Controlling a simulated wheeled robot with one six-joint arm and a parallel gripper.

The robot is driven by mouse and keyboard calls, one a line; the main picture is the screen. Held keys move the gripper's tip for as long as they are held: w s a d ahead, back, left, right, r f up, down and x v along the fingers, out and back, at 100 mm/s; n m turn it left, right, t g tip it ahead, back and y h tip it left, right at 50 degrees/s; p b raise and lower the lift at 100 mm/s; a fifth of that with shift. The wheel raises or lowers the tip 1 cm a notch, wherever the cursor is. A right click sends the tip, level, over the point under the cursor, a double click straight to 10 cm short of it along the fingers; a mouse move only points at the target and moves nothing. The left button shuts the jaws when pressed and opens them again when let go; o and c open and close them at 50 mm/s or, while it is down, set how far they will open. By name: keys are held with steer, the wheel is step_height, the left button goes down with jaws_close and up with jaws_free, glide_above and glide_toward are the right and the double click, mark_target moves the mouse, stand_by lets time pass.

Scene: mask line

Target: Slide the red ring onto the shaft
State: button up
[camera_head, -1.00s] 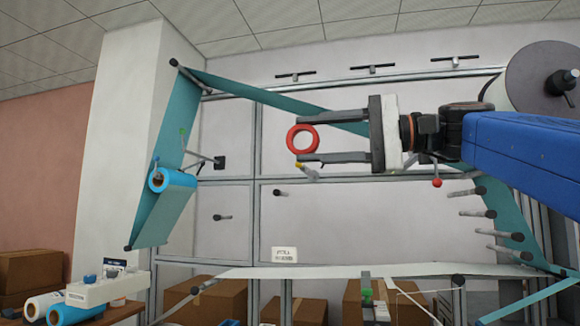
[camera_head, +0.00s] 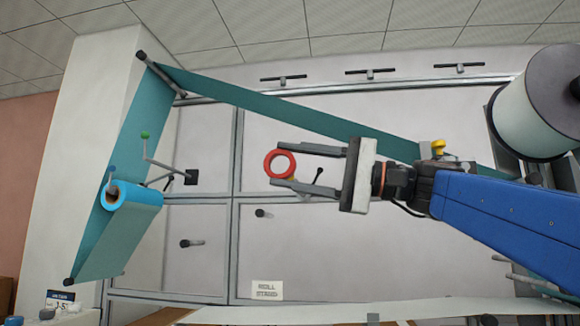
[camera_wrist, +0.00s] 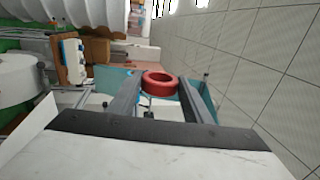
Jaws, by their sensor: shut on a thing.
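The red ring (camera_head: 268,164) is held between the fingertips of my gripper (camera_head: 280,165), its hole facing the head camera. The wrist view also shows the red ring (camera_wrist: 160,91) at the ends of the two fingers. My gripper is shut on the ring, in front of the pale panel. Short grey shafts stick out of the panel: one (camera_head: 263,213) below and left of the ring, another (camera_head: 192,243) lower left. I cannot tell which shaft the task means. No shaft shows through the ring's hole.
A teal web (camera_head: 285,112) runs above my gripper and down the left side, past a blue-ended roll (camera_head: 140,207). Levers (camera_head: 165,168) stick out at left. A large white roll (camera_head: 535,110) stands at right. A label (camera_head: 267,290) is on the lower panel.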

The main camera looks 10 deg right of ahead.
steer(key=shift+w+d, duration=0.3)
steer(key=shift+w, duration=0.35)
steer(key=shift+w+d, duration=0.25)
steer(key=shift+w, duration=0.45)
steer(key=shift+w+d, duration=0.3)
steer(key=shift+w, duration=0.35)
steer(key=shift+w, duration=0.1)
steer(key=shift+w+d, duration=0.3)
steer(key=shift+w, duration=0.45)
steer(key=shift+w+d, duration=0.35)
steer(key=shift+w, duration=0.4)
steer(key=shift+w+d, duration=0.3)
steer(key=shift+w, duration=0.45)
steer(key=shift+w+d, duration=0.3)
steer(key=shift+w, duration=0.45)
steer(key=shift+w+d, duration=0.35)
steer(key=shift+w, duration=0.45)
steer(key=shift+w+d, duration=0.3)
steer(key=shift+w, duration=0.45)
steer(key=shift+w+d, duration=0.1)
steer(key=shift+w, duration=0.1)
steer(key=shift+w+d, duration=0.3)
steer(key=shift+w, duration=0.4)
steer(key=shift+w+d, duration=0.25)
steer(key=shift+w, duration=0.45)
steer(key=shift+w+d, duration=0.3)
steer(key=shift+w, duration=0.4)
steer(key=shift+w+d, duration=0.1)
steer(key=shift+w, duration=0.1)
